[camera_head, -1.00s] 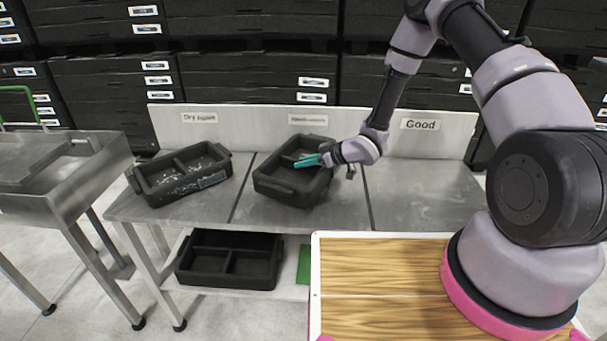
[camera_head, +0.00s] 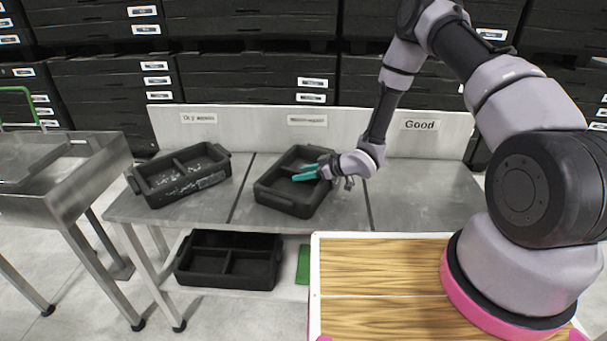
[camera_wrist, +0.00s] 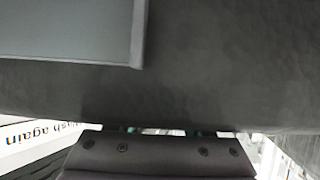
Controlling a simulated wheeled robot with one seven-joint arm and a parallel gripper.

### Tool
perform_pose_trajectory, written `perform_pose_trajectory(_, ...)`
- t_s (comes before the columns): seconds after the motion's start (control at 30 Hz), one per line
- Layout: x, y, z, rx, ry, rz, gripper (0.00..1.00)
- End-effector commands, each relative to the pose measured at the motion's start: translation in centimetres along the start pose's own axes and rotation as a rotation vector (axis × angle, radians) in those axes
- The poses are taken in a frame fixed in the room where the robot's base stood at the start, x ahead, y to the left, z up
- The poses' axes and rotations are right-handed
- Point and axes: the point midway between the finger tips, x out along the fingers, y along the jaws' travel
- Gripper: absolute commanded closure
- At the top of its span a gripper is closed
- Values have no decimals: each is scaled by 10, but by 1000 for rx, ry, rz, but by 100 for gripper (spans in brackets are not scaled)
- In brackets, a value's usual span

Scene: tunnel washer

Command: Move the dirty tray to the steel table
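A dark two-compartment tray (camera_head: 287,203) is at the middle of the grey workbench, in front of a sign that reads "Wash again" in the wrist view. My gripper (camera_head: 307,172) has its teal fingers at the tray's right side, reaching over the wall, and appears shut on it. In the wrist view the tray's dark wall (camera_wrist: 190,75) fills most of the picture close to my palm, and the fingertips are hidden. I cannot tell whether the tray touches the bench. The steel table (camera_head: 30,207) with a recessed top stands at the far left.
A second dark tray (camera_head: 158,201) with white specks sits at the bench's left. A third tray (camera_head: 187,283) lies on the lower shelf beside a green item (camera_head: 303,264). The bench's right part, by the "Good" sign (camera_head: 420,125), is clear. Dark stacked crates (camera_head: 250,75) stand behind.

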Motion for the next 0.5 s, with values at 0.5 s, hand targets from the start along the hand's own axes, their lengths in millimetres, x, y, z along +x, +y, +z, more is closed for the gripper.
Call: perform_pose_trajectory(0.5,-70,1,-3,2,-1,4,50)
